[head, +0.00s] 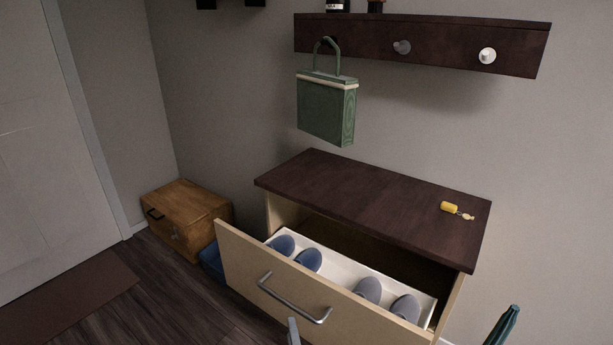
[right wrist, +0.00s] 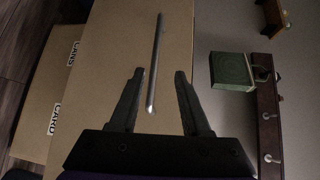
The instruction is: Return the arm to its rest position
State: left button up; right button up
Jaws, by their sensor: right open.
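My right gripper (right wrist: 159,73) is open and empty in the right wrist view, its two dark fingers apart. The metal bar handle (right wrist: 154,60) shows between and beyond the fingertips, apart from them as far as I can tell. In the head view the same handle (head: 293,302) is on the pale front of the pulled-out drawer (head: 245,262). A small grey piece (head: 293,331) at the bottom edge, just below the handle, may be part of my right gripper. The rest of my right arm is hidden or out of frame. My left gripper is not in view.
The drawer holds grey-blue slippers (head: 369,289). A yellow keyring (head: 449,207) lies on the dark cabinet top (head: 370,195). A green bag (head: 326,110) hangs from the wall rack (head: 440,52). A wooden box (head: 185,212) stands left. A teal object (head: 503,326) shows at lower right.

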jog(key=s+d+f+n+g+h, duration=0.25)
jog(key=s+d+n+g, duration=0.45)
jog(key=s+d, duration=0.4)
jog(key=s+d+f+n+g+h, duration=0.1)
jog(key=s+d+f+n+g, duration=0.3)
jog(key=s+d+n, duration=0.65)
pick_arm(q)
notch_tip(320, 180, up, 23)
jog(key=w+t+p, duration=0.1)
jog(key=p, duration=1.9)
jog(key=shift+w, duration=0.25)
pick_arm(e)
notch_tip(320, 180, up, 24)
jog(key=m, duration=0.1)
jog(key=shift+w, duration=0.4)
